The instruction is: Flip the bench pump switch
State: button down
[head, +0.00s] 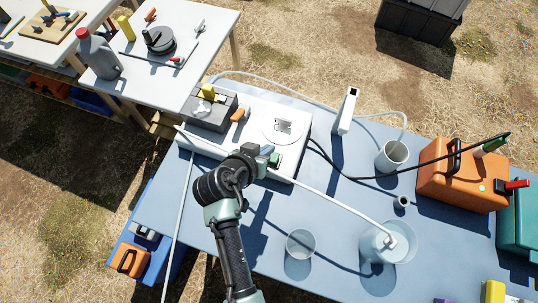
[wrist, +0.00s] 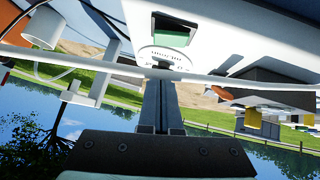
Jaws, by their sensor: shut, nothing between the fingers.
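The white bench pump (head: 300,112) lies on the blue table, with a round plate and a small bracket on top. A green switch (head: 275,160) in a dark frame sits near its front edge, close to my gripper (head: 265,152). In the wrist view the green switch (wrist: 174,30) shows upside down on the white housing, beyond the fingertips of my gripper (wrist: 160,78). The fingers are shut and empty. They look apart from the switch, but contact is hard to judge. My wrist hides part of the pump's front.
A pale tube (head: 330,195) crosses past my gripper to a clear container (head: 375,245). A beaker (head: 300,240), a white cup (head: 390,157) and an orange case (head: 450,180) stand to the right. A grey box (head: 212,112) sits at the pump's left.

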aim_at(275, 154)
jog(key=shift+s+d+f, duration=0.1)
jog(key=shift+d+f, duration=0.05)
jog(key=shift+f, duration=0.8)
jog(key=shift+s+d+f, duration=0.1)
jog(key=shift+d+f, duration=0.05)
jog(key=shift+f, duration=0.8)
